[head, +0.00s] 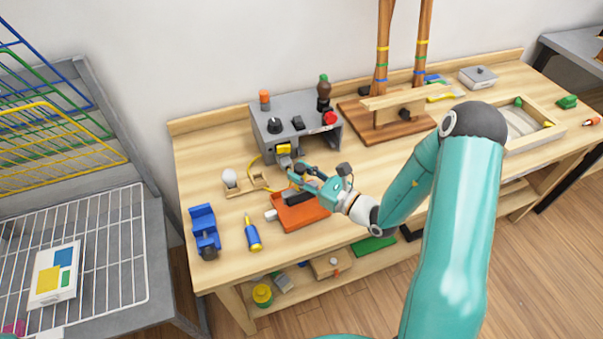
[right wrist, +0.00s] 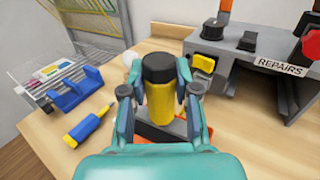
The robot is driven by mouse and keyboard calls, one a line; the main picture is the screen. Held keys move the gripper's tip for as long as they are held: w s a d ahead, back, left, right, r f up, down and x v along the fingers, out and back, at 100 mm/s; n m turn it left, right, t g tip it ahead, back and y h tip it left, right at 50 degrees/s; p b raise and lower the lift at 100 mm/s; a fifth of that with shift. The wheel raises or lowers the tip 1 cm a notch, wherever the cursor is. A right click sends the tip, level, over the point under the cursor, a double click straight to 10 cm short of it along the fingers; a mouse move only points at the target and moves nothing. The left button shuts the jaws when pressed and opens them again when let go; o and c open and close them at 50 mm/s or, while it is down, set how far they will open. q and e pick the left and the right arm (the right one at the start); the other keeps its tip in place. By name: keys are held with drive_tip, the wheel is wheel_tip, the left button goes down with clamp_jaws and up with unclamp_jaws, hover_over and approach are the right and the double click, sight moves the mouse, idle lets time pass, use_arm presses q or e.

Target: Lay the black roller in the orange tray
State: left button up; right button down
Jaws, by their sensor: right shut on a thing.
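The orange tray (head: 312,213) lies near the front edge of the workbench, left of its middle. My right gripper (head: 298,181) is over the tray, shut on the yellow, black-capped handle (right wrist: 160,95) of what looks like the black roller. The handle stands roughly upright between the fingers. A dark part (head: 297,197) shows below it at the tray; whether it rests on the tray I cannot tell. In the right wrist view the tray (right wrist: 150,132) is mostly hidden behind the gripper. My left gripper is not in view.
A grey control box (head: 290,135) stands behind the tray. A blue vise-like block (head: 204,228) and a blue-yellow tool (head: 253,236) lie to the left, and a bulb on a small wooden base (head: 230,180) lies behind them. A wooden stand (head: 390,135) is further right.

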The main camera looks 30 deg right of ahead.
drive_tip(key=shift+f, duration=0.25)
idle(0.3)
drive_tip(key=shift+f+b, duration=0.9)
drive_tip(key=shift+b, duration=0.1)
drive_tip(key=shift+f+b, duration=0.8)
drive_tip(key=shift+b, duration=0.05)
idle(0.5)
drive_tip(key=c, duration=0.8)
unclamp_jaws()
drive_tip(key=shift+r+p, duration=1.95)
drive_tip(key=shift+r, duration=0.6)
drive_tip(key=v, duration=1.2)
